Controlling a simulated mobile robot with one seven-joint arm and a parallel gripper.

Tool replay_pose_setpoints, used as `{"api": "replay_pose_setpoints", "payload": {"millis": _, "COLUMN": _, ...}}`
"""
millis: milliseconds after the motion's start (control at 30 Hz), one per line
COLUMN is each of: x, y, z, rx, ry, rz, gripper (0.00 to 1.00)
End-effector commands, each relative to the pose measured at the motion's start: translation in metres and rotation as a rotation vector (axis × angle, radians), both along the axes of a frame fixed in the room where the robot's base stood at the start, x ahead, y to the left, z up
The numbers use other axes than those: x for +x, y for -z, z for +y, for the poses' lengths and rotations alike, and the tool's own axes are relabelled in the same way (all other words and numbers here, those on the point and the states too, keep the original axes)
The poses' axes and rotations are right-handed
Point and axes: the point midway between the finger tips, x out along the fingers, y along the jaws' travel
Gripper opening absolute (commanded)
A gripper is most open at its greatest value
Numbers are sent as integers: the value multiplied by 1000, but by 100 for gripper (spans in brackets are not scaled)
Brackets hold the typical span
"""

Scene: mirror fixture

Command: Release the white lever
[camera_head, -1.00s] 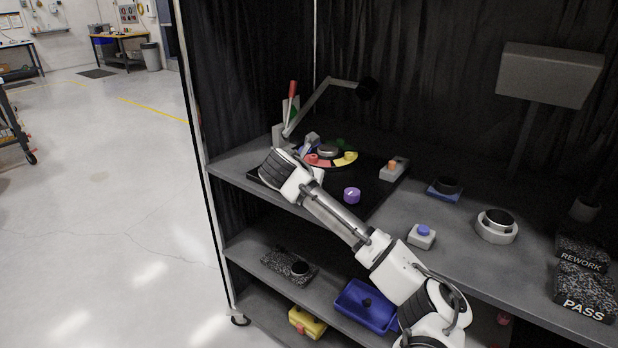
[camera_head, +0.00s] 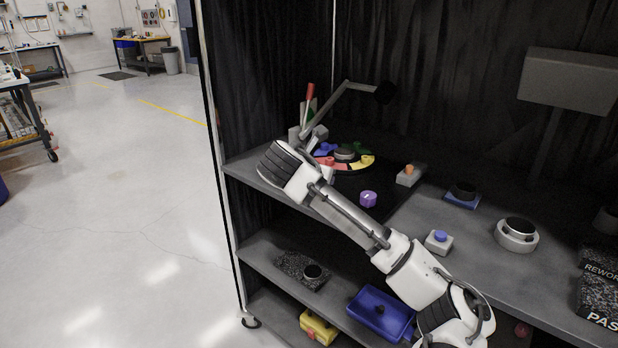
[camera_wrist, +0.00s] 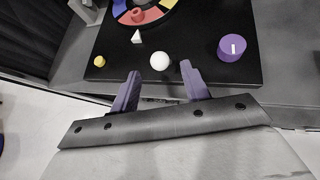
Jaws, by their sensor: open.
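A round white knob (camera_wrist: 160,62), which looks like the end of the white lever, stands at the near edge of the black panel (camera_wrist: 205,70) in the wrist view. Its shaft is hidden from this angle. My gripper (camera_wrist: 162,80) is open, with its two dark purple fingers apart and nothing held. The knob appears centred between the fingers, just beyond their tips; I cannot tell the depth gap. In the head view my white wrist (camera_head: 285,170) hangs over the bench's left front corner and hides the knob.
A purple knob (camera_wrist: 232,47), a small yellow knob (camera_wrist: 99,61) and a white wedge (camera_wrist: 137,37) surround it. Behind are a coloured dial (camera_wrist: 145,14) and a red-handled lever (camera_head: 309,93). A lamp arm (camera_head: 325,108) rises behind my wrist. Open floor (camera_head: 110,220) lies left.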

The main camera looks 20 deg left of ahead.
Motion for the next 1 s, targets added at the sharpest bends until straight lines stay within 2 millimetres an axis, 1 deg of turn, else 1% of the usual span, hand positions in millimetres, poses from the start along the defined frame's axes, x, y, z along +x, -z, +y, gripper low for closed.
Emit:
{"api": "replay_pose_setpoints", "payload": {"millis": 33, "x": -10, "y": -5, "z": 1, "rx": 1, "ry": -4, "rz": -3, "gripper": 46}}
{"api": "replay_pose_setpoints", "payload": {"millis": 100, "x": -22, "y": -14, "z": 2, "rx": 1, "ry": -4, "rz": -3, "gripper": 46}}
{"api": "replay_pose_setpoints", "payload": {"millis": 200, "x": -37, "y": -23, "z": 2, "rx": 0, "ry": -3, "rz": -2, "gripper": 46}}
{"api": "replay_pose_setpoints", "payload": {"millis": 333, "x": -50, "y": -31, "z": 3, "rx": 0, "ry": -2, "rz": -1, "gripper": 46}}
{"api": "replay_pose_setpoints", "payload": {"millis": 500, "x": -56, "y": -36, "z": 2, "rx": 0, "ry": 0, "rz": 1, "gripper": 46}}
{"api": "replay_pose_setpoints", "payload": {"millis": 900, "x": -56, "y": -36, "z": 3, "rx": 2, "ry": -1, "rz": 1, "gripper": 46}}
{"api": "replay_pose_setpoints", "payload": {"millis": 967, "x": -57, "y": -36, "z": 8, "rx": 23, "ry": -13, "rz": -5, "gripper": 46}}
{"api": "replay_pose_setpoints", "payload": {"millis": 1000, "x": -59, "y": -36, "z": 17, "rx": 54, "ry": -29, "rz": -12, "gripper": 46}}
